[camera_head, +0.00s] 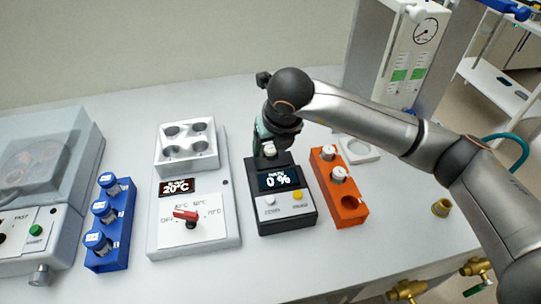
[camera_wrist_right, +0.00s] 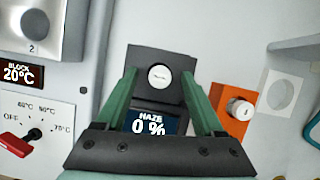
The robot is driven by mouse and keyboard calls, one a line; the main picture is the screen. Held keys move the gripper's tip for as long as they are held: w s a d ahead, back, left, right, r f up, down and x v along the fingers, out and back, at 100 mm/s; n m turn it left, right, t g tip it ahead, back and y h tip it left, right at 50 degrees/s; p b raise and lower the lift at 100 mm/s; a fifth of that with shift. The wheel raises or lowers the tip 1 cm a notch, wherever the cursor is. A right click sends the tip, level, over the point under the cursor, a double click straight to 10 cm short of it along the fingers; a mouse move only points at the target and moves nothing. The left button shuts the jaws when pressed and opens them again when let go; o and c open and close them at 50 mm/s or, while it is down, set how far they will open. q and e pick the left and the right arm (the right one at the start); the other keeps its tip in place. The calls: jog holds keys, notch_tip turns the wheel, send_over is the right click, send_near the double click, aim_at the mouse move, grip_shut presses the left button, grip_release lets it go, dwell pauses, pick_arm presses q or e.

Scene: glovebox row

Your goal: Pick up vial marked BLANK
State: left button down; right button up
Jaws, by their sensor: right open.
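My right gripper (camera_head: 268,138) points down over the black haze meter (camera_head: 281,216), which reads 0 %. A white-capped vial (camera_head: 270,151) stands in the top of the meter. In the right wrist view its round cap (camera_wrist_right: 160,77) shows between the two green fingers, which are open and apart from it. No label on this vial can be read. Two more white-capped vials, a rear one (camera_head: 328,153) and a front one (camera_head: 339,174), stand in the orange rack (camera_head: 350,216); the front hole is empty. I cannot make out the word BLANK on any vial. My left gripper is not in view.
A blue rack (camera_head: 112,254) with three blue-capped vials stands left. A white heating block (camera_head: 222,235) showing 20°C stands close left of the meter. A white square holder (camera_head: 360,150) lies behind the orange rack. Brass fittings (camera_head: 408,290) line the front right edge.

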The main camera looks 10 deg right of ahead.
grip_shut()
dwell(0.4)
jog(key=shift+r, duration=0.15)
